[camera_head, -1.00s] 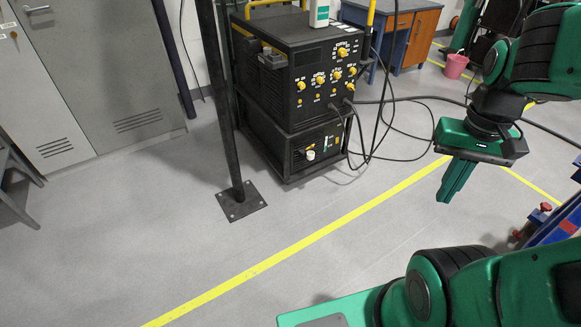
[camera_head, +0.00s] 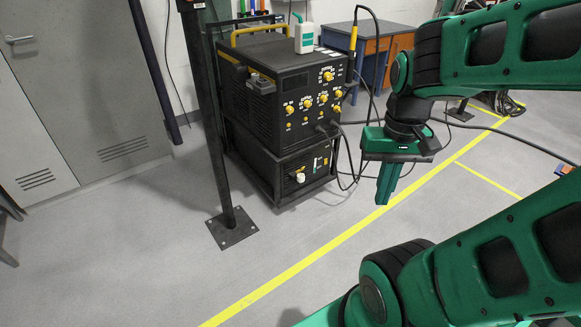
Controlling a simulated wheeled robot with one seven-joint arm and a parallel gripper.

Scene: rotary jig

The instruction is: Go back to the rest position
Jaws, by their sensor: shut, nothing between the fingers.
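My gripper (camera_head: 386,184) is green with a dark wrist and hangs pointing down at the right of the head view. Its two fingers are together, with nothing between them. It is in the air, in front of the lower right side of the black welding machine as seen here, and appears apart from it. My green arm fills the right side of the picture.
A black welding machine (camera_head: 285,110) with yellow knobs stands in the middle, a white bottle (camera_head: 303,36) on top. A dark post (camera_head: 232,226) is bolted to the floor. Cables trail right. A desk (camera_head: 372,50) and grey cabinet (camera_head: 75,90) stand behind. Floor is clear in front.

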